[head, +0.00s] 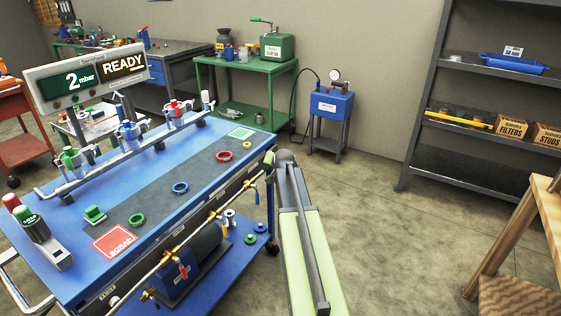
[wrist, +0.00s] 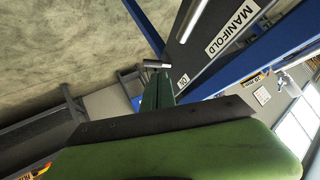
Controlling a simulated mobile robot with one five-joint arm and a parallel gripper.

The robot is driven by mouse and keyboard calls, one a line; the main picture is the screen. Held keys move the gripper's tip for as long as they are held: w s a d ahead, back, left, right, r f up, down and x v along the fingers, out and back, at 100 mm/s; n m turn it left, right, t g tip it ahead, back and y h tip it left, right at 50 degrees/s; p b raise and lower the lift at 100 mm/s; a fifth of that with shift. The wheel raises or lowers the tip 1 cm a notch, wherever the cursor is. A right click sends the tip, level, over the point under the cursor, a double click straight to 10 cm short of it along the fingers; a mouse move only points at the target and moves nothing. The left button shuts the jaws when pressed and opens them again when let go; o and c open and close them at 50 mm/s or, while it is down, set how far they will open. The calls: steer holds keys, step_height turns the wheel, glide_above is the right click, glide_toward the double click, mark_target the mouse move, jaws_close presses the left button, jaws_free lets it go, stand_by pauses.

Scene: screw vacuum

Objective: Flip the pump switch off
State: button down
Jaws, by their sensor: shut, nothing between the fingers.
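My gripper (wrist: 158,88) is shut and empty; its dark green fingers show at the middle of the wrist view. In the head view my arm reaches to the right end of the blue bench (head: 125,190), and the gripper is mostly hidden there. A short grey bar (wrist: 157,64) shows at the fingertips in the wrist view, beside a small white label (wrist: 183,80) on the bench's end. I cannot tell whether this bar is the pump switch, or whether the fingers touch it. A dark cylindrical pump (head: 197,250) on a blue base sits under the bench.
The display (head: 90,78) reads 2 mbar and READY. Coloured rings and a red SCRAP square (head: 115,241) lie on the bench top. A blue box with a gauge (head: 328,104) and a green table (head: 245,72) stand behind. Dark shelves (head: 480,90) stand right; the floor between is clear.

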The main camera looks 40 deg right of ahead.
steer(key=s+f+p+v, duration=0.1)
steer(key=p+v, duration=0.3)
steer(key=v, duration=0.7)
steer(key=shift+s+f, duration=0.2)
steer(key=shift+s, duration=0.05)
steer(key=s+a+f+n+g+y+p, duration=0.1)
steer(key=a+n, duration=0.2)
steer(key=a, duration=0.6)
steer(key=s+a+f+n+g+y+p, duration=0.1)
steer(key=a+n+g+y, duration=0.1)
steer(key=a, duration=0.7)
steer(key=s+a+f+n+g+y+p, duration=0.1)
steer(key=a+n, duration=0.4)
steer(key=a, duration=0.5)
steer(key=shift+s+f+g+y+p, duration=0.2)
steer(key=shift+s+g+y+p, duration=0.1)
steer(key=shift+s+y+p, duration=0.35)
steer(key=s+a+f+g+b, duration=0.5)
steer(key=s+a+f, duration=0.2)
steer(key=s+a, duration=0.25)
step_height(320, 180, up, 14)
steer(key=p, duration=1.4)
steer(key=shift+s+a+r, duration=0.25)
steer(key=shift+s+a, duration=0.05)
